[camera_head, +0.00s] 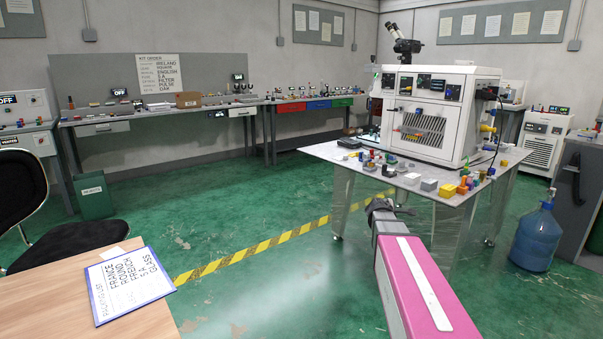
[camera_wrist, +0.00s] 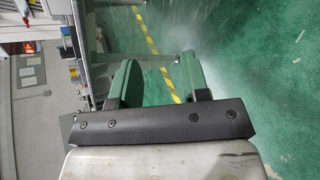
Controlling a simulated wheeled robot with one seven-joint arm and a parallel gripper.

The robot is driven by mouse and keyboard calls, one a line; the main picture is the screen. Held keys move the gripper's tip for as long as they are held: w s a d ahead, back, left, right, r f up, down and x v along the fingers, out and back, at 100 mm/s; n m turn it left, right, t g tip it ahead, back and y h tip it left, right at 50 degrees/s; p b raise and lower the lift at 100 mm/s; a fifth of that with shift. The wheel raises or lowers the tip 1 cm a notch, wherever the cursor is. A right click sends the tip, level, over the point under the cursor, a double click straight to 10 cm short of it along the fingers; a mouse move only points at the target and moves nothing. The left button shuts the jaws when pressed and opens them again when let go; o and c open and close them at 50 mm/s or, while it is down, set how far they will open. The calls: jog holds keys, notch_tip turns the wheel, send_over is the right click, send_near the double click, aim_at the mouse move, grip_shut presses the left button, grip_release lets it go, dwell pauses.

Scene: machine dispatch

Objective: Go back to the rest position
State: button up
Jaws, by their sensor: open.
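My gripper (camera_wrist: 158,78) shows in the wrist view with its two green fingers spread apart and nothing between them. In the head view my arm, with a pink and white cover, reaches forward from the lower right, and its dark gripper end (camera_head: 380,205) is beside the front edge of the white table (camera_head: 385,180). Whether the gripper touches the table edge cannot be told. Beyond the fingers the wrist view shows green floor with a yellow and black stripe (camera_wrist: 150,40).
The table carries a white machine (camera_head: 438,110) and several small coloured blocks. A blue water bottle (camera_head: 535,238) stands on the floor at the right. A black chair (camera_head: 30,200) and a wooden desk with a clipboard (camera_head: 128,285) are at the left. The middle floor is clear.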

jog(key=s+a+f+m+g+y, duration=0.2)
jog(key=s+a+f+m, duration=0.3)
jog(key=s, duration=0.4)
jog(key=s+a+f+m+g+y, duration=0.3)
jog(key=s+a+f+m+g, duration=0.1)
jog(key=s, duration=0.5)
jog(key=s+a+f+m+g+y, duration=0.3)
jog(key=s+a+f+m, duration=0.3)
jog(key=s+a+f, duration=0.2)
jog(key=shift+s+a, duration=0.5)
jog(key=shift+a, duration=0.15)
